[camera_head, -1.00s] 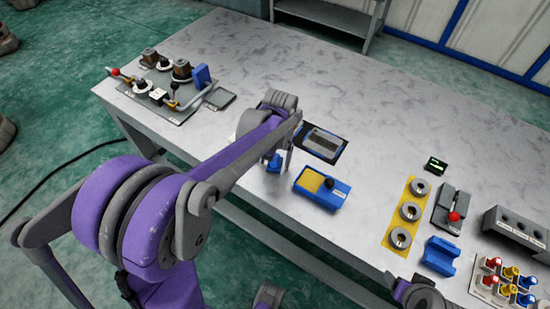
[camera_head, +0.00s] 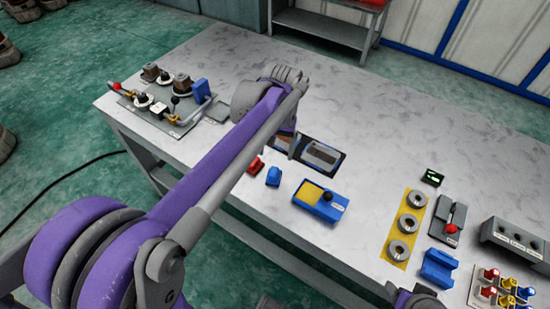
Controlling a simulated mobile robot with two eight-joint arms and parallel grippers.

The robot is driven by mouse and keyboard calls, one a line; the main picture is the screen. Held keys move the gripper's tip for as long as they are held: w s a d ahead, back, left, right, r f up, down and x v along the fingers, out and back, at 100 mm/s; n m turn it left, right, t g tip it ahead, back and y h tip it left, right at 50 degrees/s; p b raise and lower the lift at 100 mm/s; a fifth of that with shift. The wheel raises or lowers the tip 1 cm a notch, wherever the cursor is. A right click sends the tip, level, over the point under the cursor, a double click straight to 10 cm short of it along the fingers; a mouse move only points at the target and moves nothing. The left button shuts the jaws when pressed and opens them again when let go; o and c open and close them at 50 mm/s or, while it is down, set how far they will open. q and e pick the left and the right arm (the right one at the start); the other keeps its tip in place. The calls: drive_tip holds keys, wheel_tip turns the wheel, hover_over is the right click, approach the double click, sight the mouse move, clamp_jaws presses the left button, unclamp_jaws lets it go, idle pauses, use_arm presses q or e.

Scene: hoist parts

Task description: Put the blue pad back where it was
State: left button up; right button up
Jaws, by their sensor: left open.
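A small blue piece (camera_head: 273,176), which looks like the blue pad, lies on the table near its front edge, next to a small red piece (camera_head: 255,165). My left gripper (camera_head: 285,148) is open, behind the blue piece and by the left end of a dark framed panel (camera_head: 323,156). The gripper is apart from the blue piece. My left forearm hides part of the gripper and the table behind it. Part of my right arm's end (camera_head: 420,299) shows at the bottom edge; its fingers cannot be made out.
A yellow strip with metal rings (camera_head: 391,249), a blue cradle (camera_head: 438,268) and a grey box (camera_head: 512,240) stand right. A lever fixture (camera_head: 165,115) is far left. The back middle is clear.

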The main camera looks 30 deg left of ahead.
use_arm(q)
drive_tip(key=s+d+f+m+t, duration=0.1)
drive_tip(key=s+d+f+t, duration=0.1)
drive_tip(key=s, duration=0.6)
drive_tip(key=s+d+f+m+t, duration=0.2)
drive_tip(key=s+d+f+t, duration=0.1)
drive_tip(key=s, duration=0.5)
wheel_tip(320, 180, down, 2)
drive_tip(key=shift+s+d+m+h, duration=0.3)
drive_tip(key=shift+s+d, duration=0.1)
drive_tip(key=shift+d, duration=0.15)
